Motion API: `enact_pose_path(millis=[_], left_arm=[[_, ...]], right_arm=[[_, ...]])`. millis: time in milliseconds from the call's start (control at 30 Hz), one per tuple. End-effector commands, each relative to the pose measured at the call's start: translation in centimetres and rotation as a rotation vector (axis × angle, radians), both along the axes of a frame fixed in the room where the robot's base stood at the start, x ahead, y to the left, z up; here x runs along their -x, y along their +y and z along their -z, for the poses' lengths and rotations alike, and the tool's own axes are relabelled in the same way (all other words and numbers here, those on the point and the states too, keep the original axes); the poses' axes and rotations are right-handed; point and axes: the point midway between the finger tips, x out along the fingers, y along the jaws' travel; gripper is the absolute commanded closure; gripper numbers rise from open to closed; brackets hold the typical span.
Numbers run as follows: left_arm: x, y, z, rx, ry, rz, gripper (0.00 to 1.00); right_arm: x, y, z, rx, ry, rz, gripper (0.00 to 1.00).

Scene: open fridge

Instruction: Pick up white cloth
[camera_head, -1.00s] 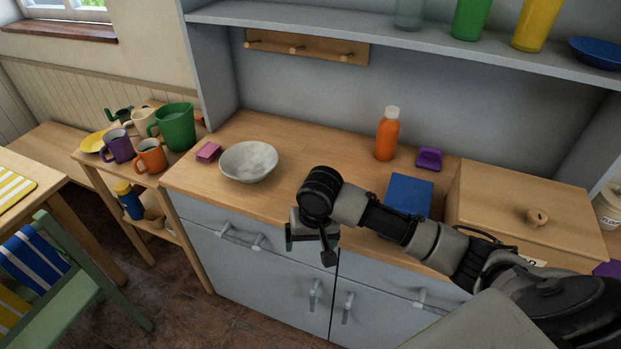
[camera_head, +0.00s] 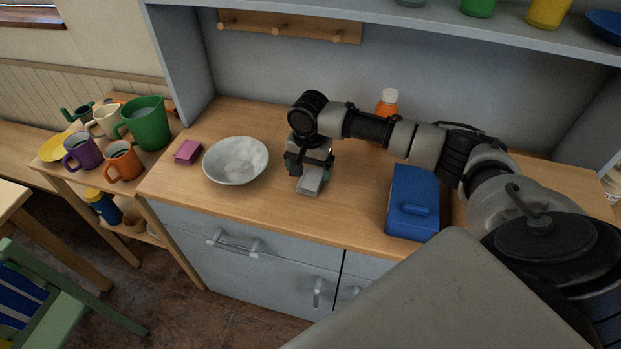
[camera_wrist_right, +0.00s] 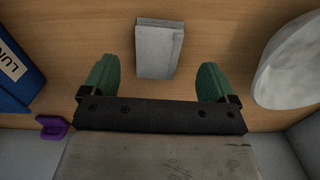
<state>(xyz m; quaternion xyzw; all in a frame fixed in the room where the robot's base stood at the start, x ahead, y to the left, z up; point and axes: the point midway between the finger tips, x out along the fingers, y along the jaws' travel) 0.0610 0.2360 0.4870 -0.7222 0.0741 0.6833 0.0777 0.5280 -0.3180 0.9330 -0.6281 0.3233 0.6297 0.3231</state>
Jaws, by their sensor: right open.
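The white cloth (camera_head: 310,182) is a small, folded, pale grey-white piece lying on the wooden counter, right of the bowl. In the right wrist view the white cloth (camera_wrist_right: 159,50) lies beyond and between the two green fingertips. My right gripper (camera_head: 309,168) is above the counter, close to the cloth and partly covering it in the head view. In the right wrist view my right gripper (camera_wrist_right: 158,80) is open, with nothing between its fingers. The exact height above the cloth is hard to tell. My left gripper is not in view.
A pale bowl (camera_head: 236,161) and a pink block (camera_head: 188,152) stand to the left. A blue lunch box (camera_head: 413,205) is to the right. An orange bottle (camera_head: 388,103) stands behind my arm. A purple object (camera_wrist_right: 53,128) shows in the wrist view.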

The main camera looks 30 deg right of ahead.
Motion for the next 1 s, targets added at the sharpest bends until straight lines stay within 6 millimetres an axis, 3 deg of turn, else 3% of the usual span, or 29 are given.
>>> enact_pose_path(millis=[100, 200, 533, 900, 1000], left_arm=[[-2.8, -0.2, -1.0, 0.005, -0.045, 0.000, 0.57], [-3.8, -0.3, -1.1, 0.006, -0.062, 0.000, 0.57], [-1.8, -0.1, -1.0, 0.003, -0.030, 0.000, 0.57], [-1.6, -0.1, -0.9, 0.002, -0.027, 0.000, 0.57], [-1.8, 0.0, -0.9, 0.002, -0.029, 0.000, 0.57]], right_arm=[[0.7, 0.6, 1.7, 0.001, 0.005, 0.000, 0.12], [0.6, 0.6, 3.1, 0.002, 0.002, 0.001, 0.12], [0.6, 0.6, 4.1, 0.001, 0.000, -0.001, 0.12], [0.6, 0.6, 4.0, 0.001, 0.000, -0.001, 0.65], [0.6, 0.6, 4.0, 0.001, 0.000, -0.001, 0.65]])
